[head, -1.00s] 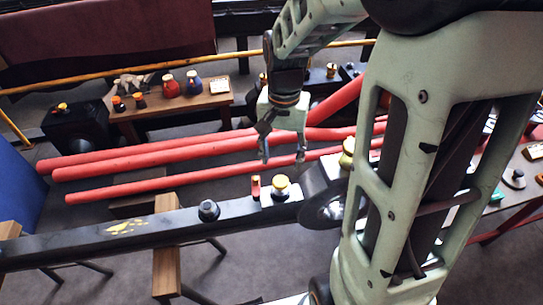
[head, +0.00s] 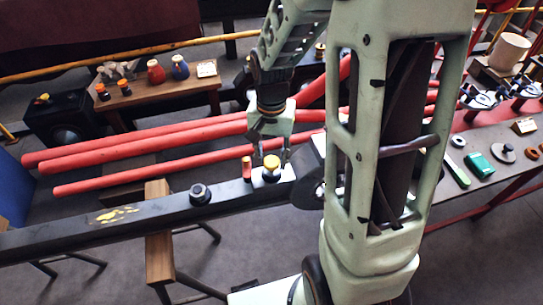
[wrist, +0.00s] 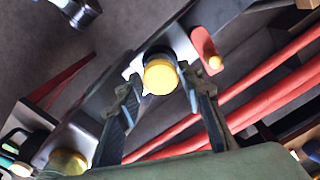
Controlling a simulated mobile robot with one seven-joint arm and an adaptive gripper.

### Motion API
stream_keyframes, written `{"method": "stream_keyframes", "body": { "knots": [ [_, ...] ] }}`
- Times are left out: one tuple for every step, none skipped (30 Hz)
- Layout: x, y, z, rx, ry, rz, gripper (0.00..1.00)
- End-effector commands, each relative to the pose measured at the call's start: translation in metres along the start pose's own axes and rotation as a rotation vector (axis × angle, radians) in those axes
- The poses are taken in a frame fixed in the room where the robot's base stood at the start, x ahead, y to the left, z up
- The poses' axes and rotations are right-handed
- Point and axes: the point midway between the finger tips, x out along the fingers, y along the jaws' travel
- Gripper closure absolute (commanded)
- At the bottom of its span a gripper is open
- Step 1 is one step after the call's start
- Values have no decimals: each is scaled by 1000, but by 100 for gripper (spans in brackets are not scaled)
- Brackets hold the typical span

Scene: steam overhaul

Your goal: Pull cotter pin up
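A round yellow-topped knob with a dark collar (head: 271,163) stands on a white plate on the long black rod (head: 150,215). Beside it on the left stands a small red upright piece (head: 247,168). I cannot tell for certain which is the cotter pin. My gripper (head: 272,153) is open, pointing down just over the yellow knob. In the wrist view the yellow top (wrist: 160,77) shows between the tips of my two spread fingers (wrist: 157,88), with no clear grip on it. The red piece with its yellow tip (wrist: 207,50) lies outside the right finger.
A dark hex nut (head: 200,194) sits on the rod to the left. Wooden trestles (head: 159,250) support the rod. Red pipes (head: 140,150) run behind it. A bench with tools (head: 500,170) is at right. Another yellow-topped part (wrist: 68,162) shows at the wrist view's lower left.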

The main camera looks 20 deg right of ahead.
Motion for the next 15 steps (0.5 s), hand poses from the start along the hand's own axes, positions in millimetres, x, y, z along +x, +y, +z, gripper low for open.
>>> {"method": "stream_keyframes", "body": {
  "knots": [
    [0, 0, 0, 0, 0, 0, 73],
    [0, 0, 0, 0, 0, 0, 76],
    [0, 0, 0, 0, 0, 0, 81],
    [0, 0, 0, 0, 0, 0, 84],
    [0, 0, 0, 0, 0, 0, 88],
    [0, 0, 0, 0, 0, 0, 92],
    [0, 0, 0, 0, 0, 0, 95],
    [0, 0, 0, 0, 0, 0, 98],
    [0, 0, 0, 0, 0, 0, 100],
    [0, 0, 0, 0, 0, 0, 100],
    [0, 0, 0, 0, 0, 0, 100],
    [0, 0, 0, 0, 0, 0, 100],
    [0, 0, 0, 0, 0, 0, 100],
    [-1, 0, 0, 0, 1, 0, 100],
    [-2, 0, 0, 0, 1, 0, 100]
  ]
}}
